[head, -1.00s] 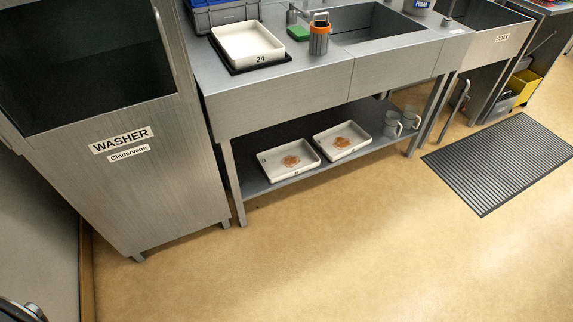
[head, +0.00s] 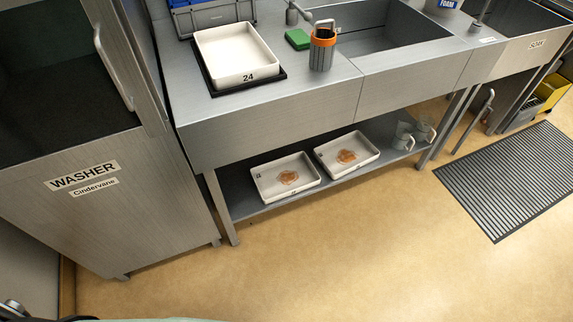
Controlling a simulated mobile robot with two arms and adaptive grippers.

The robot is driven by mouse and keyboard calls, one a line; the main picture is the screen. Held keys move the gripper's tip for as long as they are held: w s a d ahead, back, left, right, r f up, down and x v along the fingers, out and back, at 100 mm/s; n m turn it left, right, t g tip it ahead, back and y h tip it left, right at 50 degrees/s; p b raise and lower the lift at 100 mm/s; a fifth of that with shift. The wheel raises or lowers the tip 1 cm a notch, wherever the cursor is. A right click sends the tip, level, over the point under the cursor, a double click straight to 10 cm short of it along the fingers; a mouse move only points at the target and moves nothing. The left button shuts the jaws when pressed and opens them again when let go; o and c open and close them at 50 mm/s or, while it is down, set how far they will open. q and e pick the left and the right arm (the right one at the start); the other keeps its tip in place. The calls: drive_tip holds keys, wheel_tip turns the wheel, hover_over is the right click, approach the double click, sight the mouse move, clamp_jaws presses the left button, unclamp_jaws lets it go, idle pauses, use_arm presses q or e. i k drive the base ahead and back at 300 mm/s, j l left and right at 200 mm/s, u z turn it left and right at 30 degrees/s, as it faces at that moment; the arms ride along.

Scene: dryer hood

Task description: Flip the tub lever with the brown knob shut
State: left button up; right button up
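The tub labelled SOAK (head: 512,52) is at the upper right, joined to the steel counter. A thin grey bent bar (head: 476,122) hangs below its front, close to the legs. I cannot tell whether this bar is the tub lever, and no brown knob can be made out. Neither of my grippers is in view. Only small parts at the bottom left edge, likely my own body, show.
The washer (head: 130,215) stands at the left. The counter (head: 265,118) holds a white tray (head: 236,55), an orange-rimmed container (head: 322,50) and a green sponge (head: 298,39). A ribbed mat (head: 510,180) lies at the right. The floor in front is clear.

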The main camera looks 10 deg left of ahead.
sight(483, 121)
drive_tip(key=z, duration=0.25)
drive_tip(key=i+l+u, duration=0.15)
drive_tip(key=l, duration=0.2)
drive_tip(key=i+l+u, duration=0.1)
drive_tip(key=l, duration=0.3)
drive_tip(key=i+l+z, duration=0.3)
drive_tip(key=z, duration=0.2)
drive_tip(key=i+l+z, duration=0.35)
drive_tip(key=z, duration=0.15)
